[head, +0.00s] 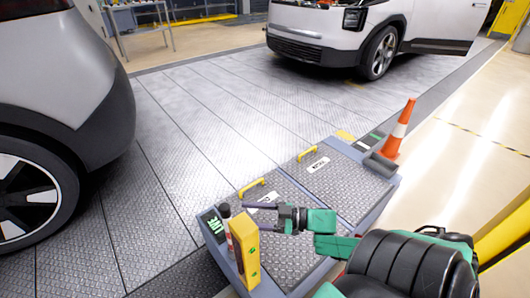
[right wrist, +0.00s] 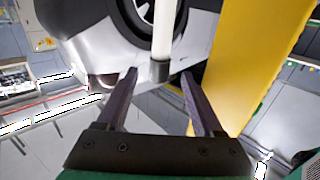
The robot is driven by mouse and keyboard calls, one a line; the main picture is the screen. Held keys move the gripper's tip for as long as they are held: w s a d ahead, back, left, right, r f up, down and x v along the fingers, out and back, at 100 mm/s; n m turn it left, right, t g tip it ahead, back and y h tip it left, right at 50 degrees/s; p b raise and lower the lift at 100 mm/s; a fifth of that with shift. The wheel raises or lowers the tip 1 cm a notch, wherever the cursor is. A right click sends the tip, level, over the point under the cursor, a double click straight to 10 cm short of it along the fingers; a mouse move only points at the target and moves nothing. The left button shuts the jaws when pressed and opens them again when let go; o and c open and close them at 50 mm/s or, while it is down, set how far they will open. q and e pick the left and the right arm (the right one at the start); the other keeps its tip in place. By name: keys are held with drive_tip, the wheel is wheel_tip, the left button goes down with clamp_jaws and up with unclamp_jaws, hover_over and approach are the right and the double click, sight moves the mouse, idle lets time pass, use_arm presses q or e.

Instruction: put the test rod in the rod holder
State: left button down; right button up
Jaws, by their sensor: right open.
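An upright rod (head: 229,238) with a dark cap and a white and red body, which looks like the test rod, stands at the cart's left end. A tall yellow block (head: 245,250) beside it partly hides it; I cannot tell whether this is the rod holder. My right gripper (head: 246,206) is open and empty, level with the cap, its fingertips just right of it. In the right wrist view, the rod's white shaft and dark end (right wrist: 160,70) appear between the open fingers of the gripper (right wrist: 158,73). My left gripper is out of view.
The cart top (head: 325,210) has tread plates and two yellow handles. A small green-lit display (head: 212,223) sits by the rod. Two cars stand beyond, with open floor between.

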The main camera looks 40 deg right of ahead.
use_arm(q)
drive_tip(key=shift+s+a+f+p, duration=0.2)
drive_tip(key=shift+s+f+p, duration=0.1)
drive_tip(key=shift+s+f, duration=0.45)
use_arm(e)
drive_tip(key=v, duration=0.5)
drive_tip(key=shift+d, duration=0.1)
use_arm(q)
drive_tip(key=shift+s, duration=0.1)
use_arm(e)
drive_tip(key=shift+s, duration=0.15)
